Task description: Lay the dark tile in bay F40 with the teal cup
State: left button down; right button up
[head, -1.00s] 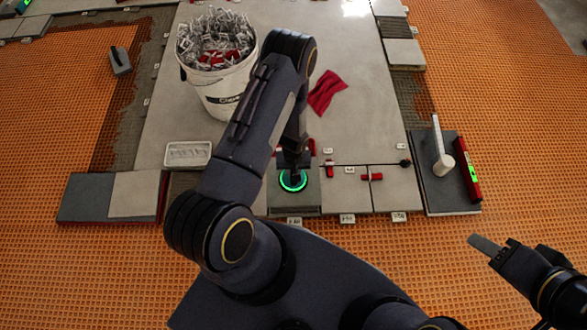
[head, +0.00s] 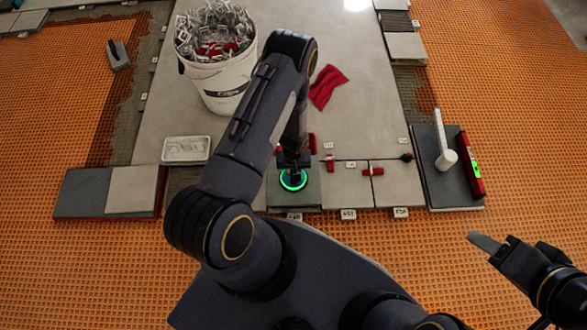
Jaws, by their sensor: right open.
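The teal cup (head: 293,181), with a lit green ring, sits on a dark grey tile (head: 310,197) in the front row of bays. A tag (head: 294,217) stands at that bay's front edge; its text is too small to read surely. My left gripper (head: 293,161) is directly above the cup, at its top. The arm partly hides it, and I cannot tell whether its jaws grip the cup. The arm also hides the bay's left side. My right gripper (head: 487,243) is open and empty over the orange mat at lower right, seen edge-on.
A white bucket of clips (head: 222,85) and a red cloth (head: 328,87) lie behind. A white tray (head: 186,149) and tiles (head: 80,194) are at left. A mallet (head: 446,158) and a red level (head: 471,167) rest on a dark slab (head: 423,160) at right.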

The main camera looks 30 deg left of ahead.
pick_arm(q)
jog(key=shift+f, duration=0.1)
dwell(0.3)
jog(key=shift+f+b, duration=1.45)
jog(key=shift+b, duration=0.15)
jog(key=shift+f+b, duration=0.85)
jog(key=shift+f, duration=0.1)
dwell(0.4)
jog(key=c, duration=1.2)
grip_release()
notch_tip(320, 180, up, 7)
jog(key=p, duration=0.3)
jog(key=shift+r+p, duration=0.3)
jog(key=shift+r, duration=0.15)
